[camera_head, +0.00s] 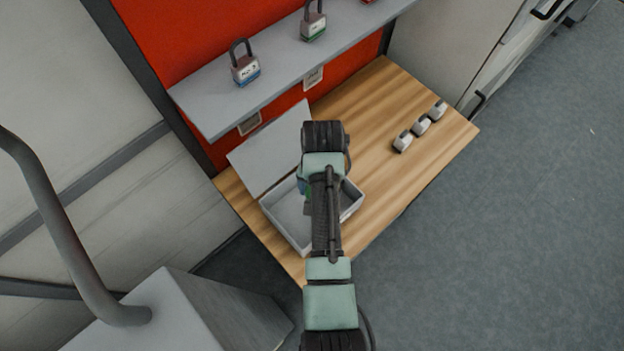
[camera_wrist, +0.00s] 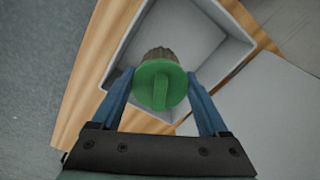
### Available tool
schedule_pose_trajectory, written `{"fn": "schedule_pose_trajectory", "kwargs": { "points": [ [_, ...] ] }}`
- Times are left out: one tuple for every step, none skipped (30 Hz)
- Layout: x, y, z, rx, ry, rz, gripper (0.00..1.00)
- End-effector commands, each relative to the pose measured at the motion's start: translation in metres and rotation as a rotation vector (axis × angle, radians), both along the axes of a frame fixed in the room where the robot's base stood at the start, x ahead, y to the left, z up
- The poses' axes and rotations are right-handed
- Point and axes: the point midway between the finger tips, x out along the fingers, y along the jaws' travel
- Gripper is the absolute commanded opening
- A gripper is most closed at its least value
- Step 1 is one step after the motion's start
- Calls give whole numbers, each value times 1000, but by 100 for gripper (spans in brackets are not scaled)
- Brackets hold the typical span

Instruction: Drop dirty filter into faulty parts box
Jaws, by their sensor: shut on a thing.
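In the wrist view, my gripper (camera_wrist: 160,90) is shut on the dirty filter (camera_wrist: 160,82), which has a round green cap with a raised grip and a dark, brownish body beyond it. The blue fingers are on either side of the cap. The filter is over the open grey box (camera_wrist: 118,62), and the box floor shows beyond it. In the head view, the box (camera_head: 286,232) stands on the wooden table, and my arm covers its middle. The gripper and filter are mostly hidden behind my arm there. I cannot tell the exact height of the filter above the box floor.
A flat grey panel (camera_head: 272,148) adjoins the box on its wall side. Several small grey blocks (camera_head: 422,126) stand at the table's right end. A grey shelf (camera_head: 220,100) with padlocks (camera_head: 244,68) hangs above the back. The wooden table (camera_head: 375,110) is clear between box and blocks.

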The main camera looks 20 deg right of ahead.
Motion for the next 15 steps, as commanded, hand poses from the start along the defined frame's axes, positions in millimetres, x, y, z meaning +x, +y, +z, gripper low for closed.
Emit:
{"fn": "schedule_pose_trajectory", "kwargs": {
  "points": [
    [0,0,-11,-1,-1,0,18],
    [0,0,-13,-1,-1,0,18],
    [0,0,-15,-1,-1,0,18],
    [0,0,-16,-1,-1,0,18],
    [0,0,-17,-1,-1,0,18],
    [0,0,-18,-1,-1,0,18],
    [0,0,-18,-1,-1,0,18],
    [0,0,-17,-1,-1,0,18],
    [0,0,-17,-1,-1,0,18],
    [0,0,-17,-1,-1,0,18],
    [0,0,-16,-1,-1,0,18],
    [0,0,-16,-1,-1,0,18],
    [0,0,-16,-1,-1,0,18],
    [0,0,-16,-1,-1,0,18],
    [0,0,-16,0,0,0,85]
  ]
}}
